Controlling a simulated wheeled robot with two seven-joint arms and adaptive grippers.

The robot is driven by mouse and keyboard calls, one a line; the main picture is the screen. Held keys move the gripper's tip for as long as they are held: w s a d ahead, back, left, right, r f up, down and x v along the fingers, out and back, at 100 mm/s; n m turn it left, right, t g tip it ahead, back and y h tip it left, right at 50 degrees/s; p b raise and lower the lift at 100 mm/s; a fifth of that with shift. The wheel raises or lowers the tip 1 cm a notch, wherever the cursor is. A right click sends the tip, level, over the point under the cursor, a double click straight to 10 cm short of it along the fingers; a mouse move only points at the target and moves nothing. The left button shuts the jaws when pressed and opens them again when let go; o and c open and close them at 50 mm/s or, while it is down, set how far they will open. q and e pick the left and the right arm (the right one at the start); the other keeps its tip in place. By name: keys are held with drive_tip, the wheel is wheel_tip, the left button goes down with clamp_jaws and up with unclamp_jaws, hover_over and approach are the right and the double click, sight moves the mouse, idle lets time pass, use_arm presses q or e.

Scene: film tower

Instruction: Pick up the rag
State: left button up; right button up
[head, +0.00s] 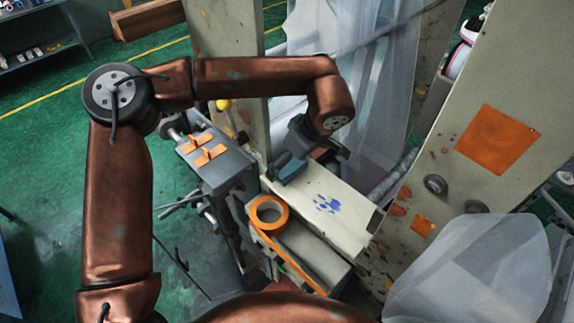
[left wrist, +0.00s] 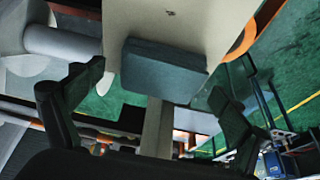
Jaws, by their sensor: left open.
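A blue-grey, block-shaped folded piece, which I take to be the rag (head: 289,169), lies on the end of a pale ledge (head: 340,200). It also shows in the left wrist view (left wrist: 163,70), between and beyond my two dark fingers. My left gripper (head: 308,156) is open, close by the rag; its fingers stand apart on either side of it in the wrist view, with no clear contact. In the head view the wrist hides part of the fingers. My right gripper is not in view.
A roll of orange tape (head: 268,213) sits beside the ledge. A grey stand with orange clips (head: 218,165) is to its left. Blue paint marks (head: 326,204) show on the ledge. Tall pale panels (head: 490,130) and translucent sheeting (head: 350,80) stand right and behind.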

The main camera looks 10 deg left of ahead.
sight(291, 164)
use_arm(q)
drive_tip(key=shift+c, duration=0.5)
drive_tip(key=c, duration=1.1)
drive_tip(key=shift+c, duration=0.2)
drive_tip(key=shift+r, duration=0.45)
wheel_tip(291, 164, up, 2)
drive_tip(key=shift+r, duration=0.1)
drive_tip(key=s+a+r+b, duration=0.1)
drive_tip(key=s+a+r, duration=0.5)
drive_tip(key=s+r, duration=0.4)
drive_tip(key=shift+s+a, duration=0.25)
drive_tip(key=shift+s, duration=0.95)
